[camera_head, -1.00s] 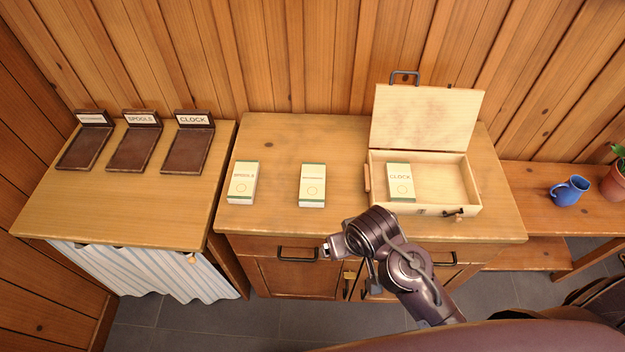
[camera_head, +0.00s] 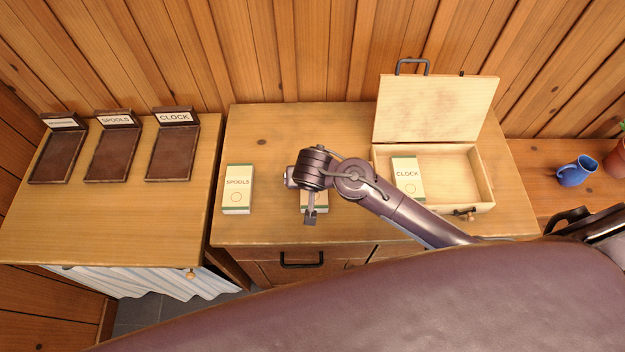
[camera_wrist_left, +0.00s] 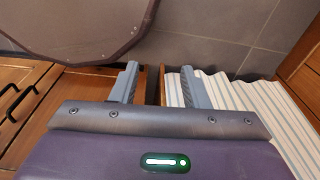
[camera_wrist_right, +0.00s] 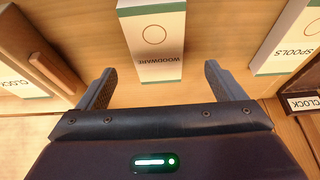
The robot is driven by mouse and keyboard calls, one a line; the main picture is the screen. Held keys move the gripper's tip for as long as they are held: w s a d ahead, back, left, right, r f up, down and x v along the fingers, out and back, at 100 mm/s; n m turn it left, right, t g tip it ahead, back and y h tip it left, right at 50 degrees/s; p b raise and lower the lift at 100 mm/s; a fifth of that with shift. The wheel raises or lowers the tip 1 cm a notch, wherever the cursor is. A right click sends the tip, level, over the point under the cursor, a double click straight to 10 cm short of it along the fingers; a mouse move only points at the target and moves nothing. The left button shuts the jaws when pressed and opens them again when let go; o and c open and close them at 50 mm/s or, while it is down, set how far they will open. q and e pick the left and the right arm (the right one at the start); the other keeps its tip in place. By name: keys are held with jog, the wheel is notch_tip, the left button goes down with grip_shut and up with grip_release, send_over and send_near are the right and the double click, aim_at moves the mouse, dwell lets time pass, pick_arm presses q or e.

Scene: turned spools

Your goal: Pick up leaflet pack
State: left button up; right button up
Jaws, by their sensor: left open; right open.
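Three pale leaflet packs with green bands show in the head view. The SPOOLS pack (camera_head: 238,192) lies at the left of the cabinet top. The middle pack (camera_head: 321,204) is mostly hidden under my right arm; the right wrist view shows it labelled WOODWARE (camera_wrist_right: 155,45). The CLOCK pack (camera_head: 408,180) is in the open wooden box (camera_head: 484,180). My right gripper (camera_wrist_right: 160,72) is open and empty, with the WOODWARE pack ahead between its fingers' lines. My left gripper (camera_wrist_left: 160,75) is open and empty, above the floor and the striped curtain.
Three dark labelled trays stand on the left table: one with an unreadable label (camera_head: 55,158), SPOOLS (camera_head: 112,155) and CLOCK (camera_head: 172,157). A blue mug (camera_head: 574,172) and a plant pot (camera_head: 616,160) are at the right. The cabinet top (camera_head: 265,225) is bare at the front left.

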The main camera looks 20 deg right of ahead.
aim_at(321, 205)
jog(key=shift+d+f+p, duration=0.25)
jog(key=shift+f+p, duration=0.1)
jog(key=shift+f, duration=0.65)
jog(key=shift+x, duration=2)
jog(key=shift+s, duration=0.1)
jog(key=shift+c, duration=0.9)
jog(key=c, duration=0.5)
jog(key=shift+c, duration=2.2)
pick_arm(q)
jog(key=shift+s+r, duration=0.5)
jog(key=shift+s, duration=0.35)
pick_arm(e)
jog(key=shift+a, duration=0.1)
